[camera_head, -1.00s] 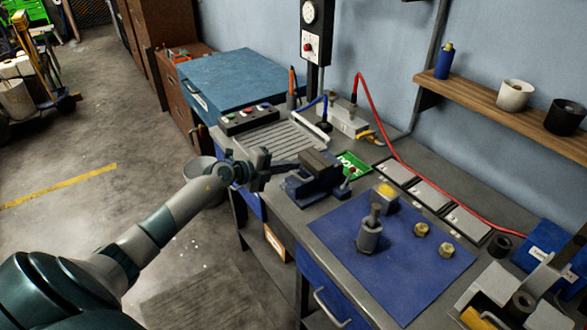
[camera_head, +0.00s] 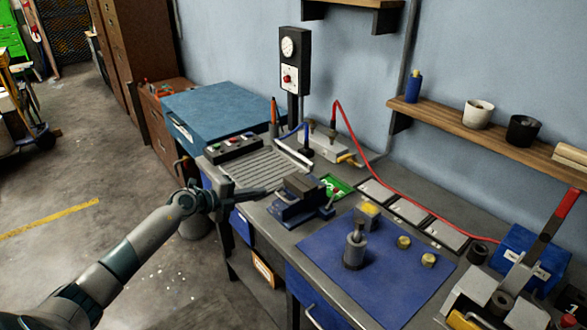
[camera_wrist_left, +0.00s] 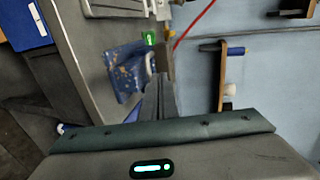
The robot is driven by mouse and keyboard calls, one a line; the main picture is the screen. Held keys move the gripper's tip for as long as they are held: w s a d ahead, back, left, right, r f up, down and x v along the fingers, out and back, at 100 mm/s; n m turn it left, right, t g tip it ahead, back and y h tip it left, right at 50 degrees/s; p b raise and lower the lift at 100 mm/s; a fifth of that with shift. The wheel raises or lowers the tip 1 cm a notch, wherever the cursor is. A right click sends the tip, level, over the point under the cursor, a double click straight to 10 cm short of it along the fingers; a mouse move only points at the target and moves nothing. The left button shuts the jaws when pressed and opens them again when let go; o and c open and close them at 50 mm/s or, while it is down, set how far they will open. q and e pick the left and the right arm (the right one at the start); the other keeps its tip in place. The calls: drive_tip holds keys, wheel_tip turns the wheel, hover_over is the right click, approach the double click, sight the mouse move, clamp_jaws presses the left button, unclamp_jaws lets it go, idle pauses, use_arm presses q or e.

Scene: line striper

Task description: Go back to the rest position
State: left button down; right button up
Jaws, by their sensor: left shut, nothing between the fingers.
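My left gripper (camera_head: 258,192) reaches in from the left at the workbench's near left edge. Its fingers point right, toward the blue vise (camera_head: 297,200), and are shut with nothing between them. In the head view the fingertips appear close beside the vise; I cannot tell whether they touch it. In the left wrist view the shut fingers (camera_wrist_left: 162,92) point up the picture, with the blue vise (camera_wrist_left: 126,70) left of them. My right gripper is not in view.
A blue mat (camera_head: 370,275) carries a metal cylinder (camera_head: 355,250) and brass nuts (camera_head: 404,242). A red hose (camera_head: 370,160) runs along the bench. A wooden shelf (camera_head: 500,140) hangs on the wall. The floor (camera_head: 70,180) at left is open.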

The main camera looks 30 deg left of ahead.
use_arm(q)
drive_tip(key=s+d+r+n+t+y, duration=0.3)
drive_tip(key=s+d+n+t, duration=0.25)
drive_tip(key=d+n, duration=0.25)
drive_tip(key=s+d+f+n+g+y, duration=0.2)
drive_tip(key=s+f+n+g+y, duration=0.3)
drive_tip(key=s+f, duration=0.4)
drive_tip(key=s+d+f+n+g+y, duration=0.2)
drive_tip(key=s+d+f+n+g, duration=0.15)
drive_tip(key=s+f+n, duration=0.6)
drive_tip(key=s+d+f+m+g+h, duration=0.15)
drive_tip(key=s+d+g, duration=0.35)
drive_tip(key=s, duration=0.6)
drive_tip(key=s+d+g+h, duration=0.25)
drive_tip(key=s+d, duration=0.35)
drive_tip(key=s, duration=0.4)
wheel_tip(320, 180, down, 33)
drive_tip(key=b, duration=0.5)
drive_tip(key=s+a+f+g+b, duration=0.2)
drive_tip(key=s+a+f+b, duration=0.1)
drive_tip(key=s+f, duration=1.6)
wheel_tip(320, 180, down, 4)
drive_tip(key=shift+r+m+b, duration=0.2)
drive_tip(key=shift+m+b, duration=0.1)
drive_tip(key=shift+b, duration=0.6)
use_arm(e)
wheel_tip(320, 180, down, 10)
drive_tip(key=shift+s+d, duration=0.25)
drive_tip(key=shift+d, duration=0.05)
